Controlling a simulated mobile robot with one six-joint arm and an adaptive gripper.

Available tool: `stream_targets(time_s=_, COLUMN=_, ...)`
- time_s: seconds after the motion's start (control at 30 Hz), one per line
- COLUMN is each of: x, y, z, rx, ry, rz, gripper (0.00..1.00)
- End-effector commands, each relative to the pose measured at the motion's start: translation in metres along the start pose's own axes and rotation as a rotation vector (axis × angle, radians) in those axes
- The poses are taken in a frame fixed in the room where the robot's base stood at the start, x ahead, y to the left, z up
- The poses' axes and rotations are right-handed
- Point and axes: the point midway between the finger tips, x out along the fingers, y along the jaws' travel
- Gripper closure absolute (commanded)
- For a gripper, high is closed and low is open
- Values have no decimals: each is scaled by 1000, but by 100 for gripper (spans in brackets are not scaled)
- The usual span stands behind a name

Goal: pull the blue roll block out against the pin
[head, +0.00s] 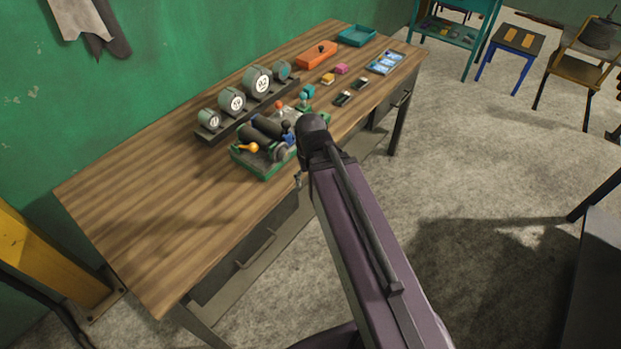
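A small blue part (290,139), which looks like the blue roll block, sits at the right side of a green-based device (262,170) on the wooden bench. The device carries dark rollers (268,127) and an orange-knobbed lever (249,147). The blue part is small and partly hidden by dark parts around it. I cannot make out the pin. My purple arm rises from the bottom of the picture, and its dark rounded end is just right of the device. I cannot make out my gripper's fingers; whether anything touches the block is hidden.
A rack of several round gauges (232,101) stands behind the device. An orange box (317,54), a teal tray (357,36), a blue-and-white tray (386,63) and small blocks lie further along. The bench's left part (140,205) is bare. A blue-legged stool (510,40) stands beyond.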

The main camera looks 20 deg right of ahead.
Motion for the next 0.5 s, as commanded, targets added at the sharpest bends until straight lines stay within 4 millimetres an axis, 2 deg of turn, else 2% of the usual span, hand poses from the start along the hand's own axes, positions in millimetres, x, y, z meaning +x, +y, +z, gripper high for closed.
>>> stream_targets(time_s=0.17, x=0, y=0, z=0, rx=1, ry=0, rz=2, gripper=19)
stream_targets(time_s=0.27, x=0, y=0, z=0, rx=-1, ry=0, rz=2, gripper=43)
stream_targets(time_s=0.43, x=1, y=-2, z=-7, rx=-50, ry=5, rz=17, gripper=93)
stream_targets(time_s=0.47, x=1, y=-2, z=-10, rx=-68, ry=6, rz=23, gripper=100)
stream_targets(time_s=0.5, x=2, y=-2, z=-14, rx=-98, ry=8, rz=33, gripper=100)
